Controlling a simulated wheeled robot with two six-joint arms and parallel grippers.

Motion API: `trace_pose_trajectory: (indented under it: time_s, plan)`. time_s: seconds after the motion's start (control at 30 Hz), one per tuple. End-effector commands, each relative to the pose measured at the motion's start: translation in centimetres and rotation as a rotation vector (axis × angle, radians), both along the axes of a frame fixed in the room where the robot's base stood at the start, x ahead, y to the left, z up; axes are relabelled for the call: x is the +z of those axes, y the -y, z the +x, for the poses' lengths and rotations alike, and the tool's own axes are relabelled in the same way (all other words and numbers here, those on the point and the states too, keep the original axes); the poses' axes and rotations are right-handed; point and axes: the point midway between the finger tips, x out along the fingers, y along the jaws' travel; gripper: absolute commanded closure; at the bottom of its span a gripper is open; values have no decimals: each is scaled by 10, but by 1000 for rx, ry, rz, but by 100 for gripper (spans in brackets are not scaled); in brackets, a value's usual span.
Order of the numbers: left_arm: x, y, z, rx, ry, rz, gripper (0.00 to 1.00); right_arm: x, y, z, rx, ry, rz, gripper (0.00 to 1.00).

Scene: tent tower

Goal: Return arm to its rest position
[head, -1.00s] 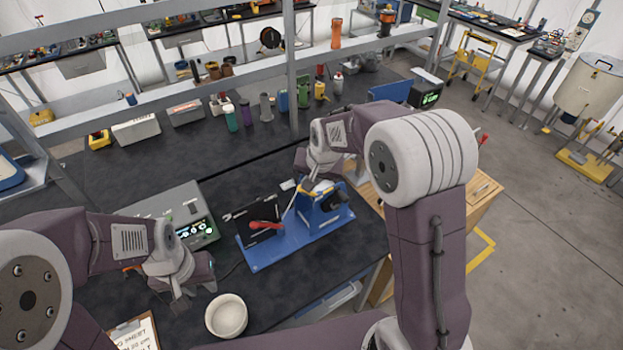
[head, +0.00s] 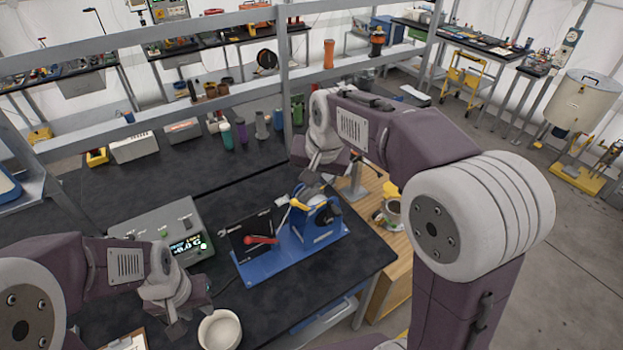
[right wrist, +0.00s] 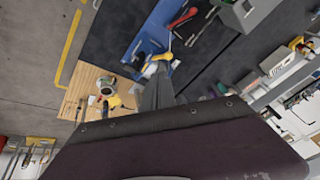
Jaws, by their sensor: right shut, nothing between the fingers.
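My right gripper (head: 311,179) is shut and empty, raised above the back of the blue fixture (head: 275,262) on the black bench. It also shows in the right wrist view (right wrist: 158,90), its narrow tip pointing toward the fixture and apart from it. The fixture carries an upright blue stand (head: 318,222) and a red-handled tool (head: 262,239). My right arm bends across the right half of the head view. My left gripper (head: 183,325) hangs low at the left, near a white bowl (head: 219,330); its fingers are too small and dark to read.
A grey instrument (head: 160,228) with a lit display stands behind my left gripper. A metal shelf frame (head: 200,98) crosses the back of the bench, with bottles and boxes near it. A wooden-topped cabinet (head: 385,255) adjoins the bench at right.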

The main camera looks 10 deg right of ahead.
Motion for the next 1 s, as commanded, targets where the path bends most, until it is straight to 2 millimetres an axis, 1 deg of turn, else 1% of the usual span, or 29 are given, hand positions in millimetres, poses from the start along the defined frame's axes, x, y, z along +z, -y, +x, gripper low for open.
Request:
trace_pose_trajectory:
  time_s: [0.27,0.33,0.37,0.43,0.47,0.5,0.57,0.6,0.67,0.7,0.73,0.8,0.83,0.9,0.93,1.0]
  plan:
    - [0,0,0,0,0,0,69,0,0,0,0,0,0,100]
    - [-6,0,0,0,0,0,69,-7,1,0,-3,-1,0,100]
    - [-14,0,0,0,0,0,69,-14,3,1,-8,1,0,100]
    - [-45,0,0,0,0,0,69,-44,12,-1,-28,3,0,100]
    - [-61,0,0,0,0,0,69,-68,18,-8,-40,-21,-3,100]
    - [-80,0,0,0,0,0,69,-101,26,-22,-58,-63,-8,100]
    - [-105,0,0,0,-1,0,69,-152,37,-47,-66,-122,-20,100]
    - [-118,0,0,0,-1,0,69,-183,44,-64,-58,-157,-29,100]
    - [-135,0,0,0,-1,0,69,-226,52,-91,-29,-205,-46,100]
    - [-144,0,0,0,-1,0,69,-250,56,-109,-2,-232,-56,100]
    - [-148,0,0,0,-1,0,69,-266,58,-122,21,-250,-64,100]
    - [-154,0,0,0,-1,0,69,-294,62,-152,85,-286,-81,100]
    - [-153,0,0,0,0,0,69,-302,63,-164,117,-297,-88,100]
    - [-147,0,0,0,0,0,69,-311,64,-185,197,-309,-107,100]
    - [-146,0,0,0,0,0,69,-315,64,-189,232,-304,-115,100]
    - [-146,0,0,0,0,0,69,-314,64,-180,289,-263,-134,100]
